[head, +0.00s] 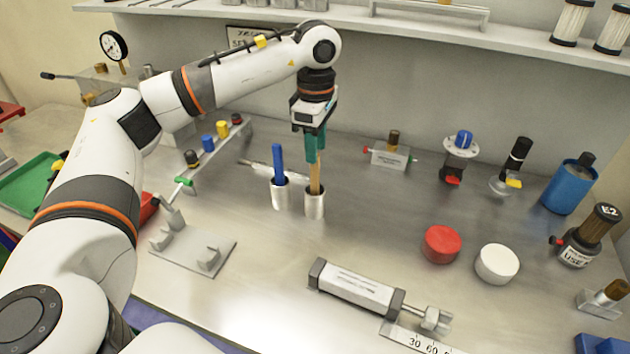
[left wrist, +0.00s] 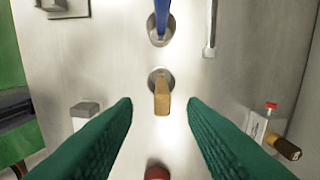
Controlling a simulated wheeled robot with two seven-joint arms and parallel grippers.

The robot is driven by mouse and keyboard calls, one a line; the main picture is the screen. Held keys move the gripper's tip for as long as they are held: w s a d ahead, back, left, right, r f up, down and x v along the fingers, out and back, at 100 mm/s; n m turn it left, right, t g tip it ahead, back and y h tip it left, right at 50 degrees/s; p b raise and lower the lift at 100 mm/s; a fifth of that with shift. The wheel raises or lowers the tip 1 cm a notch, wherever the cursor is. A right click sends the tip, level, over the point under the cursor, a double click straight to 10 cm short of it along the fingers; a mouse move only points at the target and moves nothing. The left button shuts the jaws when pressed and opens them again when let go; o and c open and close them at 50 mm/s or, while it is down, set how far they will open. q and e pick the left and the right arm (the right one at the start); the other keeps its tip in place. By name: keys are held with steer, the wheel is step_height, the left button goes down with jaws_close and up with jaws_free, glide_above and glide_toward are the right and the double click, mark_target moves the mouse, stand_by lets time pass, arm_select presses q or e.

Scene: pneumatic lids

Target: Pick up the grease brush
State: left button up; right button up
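A wooden handle (head: 315,180), which looks like the grease brush, stands upright in a metal cup (head: 314,207); its lower end is hidden in the cup. A blue-handled tool (head: 279,161) stands in a second metal cup (head: 280,195) just to the left. My left gripper (head: 316,150) points down over the wooden handle, its green fingers overlapping the handle's top. In the left wrist view the fingers (left wrist: 160,103) are spread, with the wooden handle (left wrist: 162,97) between them and gaps on both sides. My right gripper is in neither view.
A grey cylinder (head: 357,287) lies at the front. A red cap (head: 442,244) and a white cap (head: 497,264) lie to the right. A metal bracket (head: 192,250) stands at left, and several fittings line the back. A shelf (head: 450,43) runs above. Bench around the cups' right side is clear.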

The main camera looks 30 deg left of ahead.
mark_target(315, 185)
arm_select(q)
steer(key=f+p, duration=0.1)
steer(key=f, duration=0.4)
steer(key=shift+a, duration=0.2)
jaws_close()
